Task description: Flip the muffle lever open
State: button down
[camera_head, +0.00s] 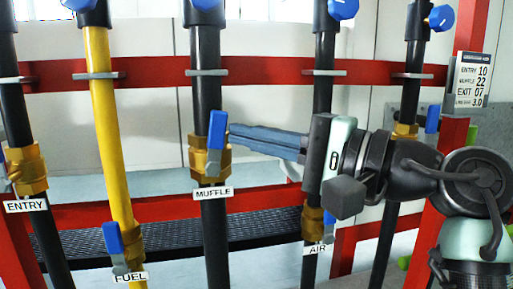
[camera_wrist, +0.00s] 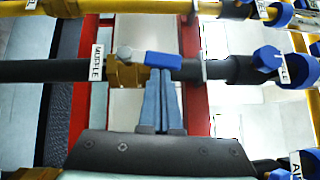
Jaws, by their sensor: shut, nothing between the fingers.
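The muffle lever (camera_head: 217,130) is a blue handle on a brass valve (camera_head: 208,161) above the MUFFLE label (camera_head: 213,193). The handle points up, nearly in line with its black pipe. In the wrist view, the lever (camera_wrist: 163,60) lies along the pipe, right of the brass valve body (camera_wrist: 127,75). My gripper (camera_head: 232,132) reaches in from the right with its grey-blue fingers together and empty. In the wrist view, the fingertips (camera_wrist: 160,71) are right at the lever's side; I cannot tell whether they touch it.
Other valves stand close by: ENTRY (camera_head: 26,168), FUEL (camera_head: 128,240) on a yellow pipe, and AIR (camera_head: 313,219) below my gripper. Red crossbars (camera_head: 270,70) run behind the pipes. A sign (camera_head: 472,80) with numbers hangs at the right. Blue round knobs (camera_head: 342,8) sit along the top.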

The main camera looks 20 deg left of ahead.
jog(key=shift+s+a+r+n+h, duration=0.2)
jog(key=shift+a+r+n+h, duration=0.1)
jog(key=shift+n+h, duration=0.2)
dwell(0.5)
